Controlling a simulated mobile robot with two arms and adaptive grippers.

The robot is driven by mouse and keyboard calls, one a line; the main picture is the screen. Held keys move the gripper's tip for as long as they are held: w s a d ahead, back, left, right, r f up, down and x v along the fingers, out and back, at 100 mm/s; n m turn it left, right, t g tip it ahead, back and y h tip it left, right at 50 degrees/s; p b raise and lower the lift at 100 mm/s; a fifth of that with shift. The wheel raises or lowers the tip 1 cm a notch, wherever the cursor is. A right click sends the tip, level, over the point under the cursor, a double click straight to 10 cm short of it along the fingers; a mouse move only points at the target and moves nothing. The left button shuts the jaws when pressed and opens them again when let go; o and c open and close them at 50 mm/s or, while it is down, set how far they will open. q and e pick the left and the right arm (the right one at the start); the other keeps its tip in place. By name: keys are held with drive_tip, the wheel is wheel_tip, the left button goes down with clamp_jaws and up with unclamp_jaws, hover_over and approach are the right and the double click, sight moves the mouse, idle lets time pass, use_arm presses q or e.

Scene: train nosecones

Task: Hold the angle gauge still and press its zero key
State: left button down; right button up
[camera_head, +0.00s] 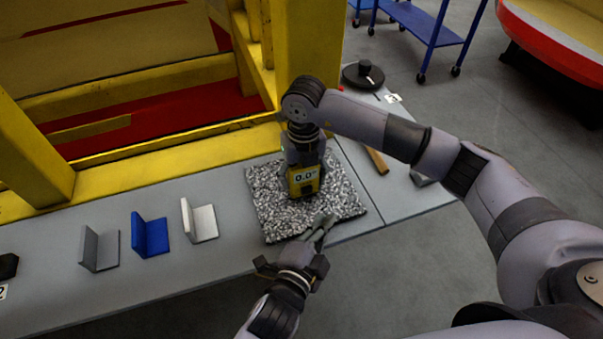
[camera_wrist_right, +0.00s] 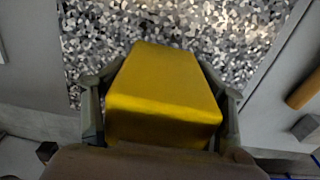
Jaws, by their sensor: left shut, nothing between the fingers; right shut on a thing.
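My right gripper (camera_head: 304,160) comes from above and is shut on the gauge. In the right wrist view the yellow gauge (camera_wrist_right: 165,95) sits between the two fingers of my right gripper (camera_wrist_right: 162,115) over the mat (camera_wrist_right: 95,35). My left gripper (camera_head: 322,226) is shut and empty at the mat's front edge, a little below and right of the gauge, apart from it. The zero key is too small to make out.
Grey (camera_head: 100,249), blue (camera_head: 150,236) and white (camera_head: 200,221) angle brackets stand on the bench left of the mat. A yellow frame (camera_head: 150,150) rises behind. A black round object (camera_head: 363,75) and a wooden-coloured bar (camera_head: 377,161) lie to the right. The bench's front edge is close to my left gripper.

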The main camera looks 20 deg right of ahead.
use_arm(q)
drive_tip(key=shift+w, duration=0.1)
use_arm(e)
drive_tip(key=o, duration=1.1)
drive_tip(key=shift+f, duration=0.1)
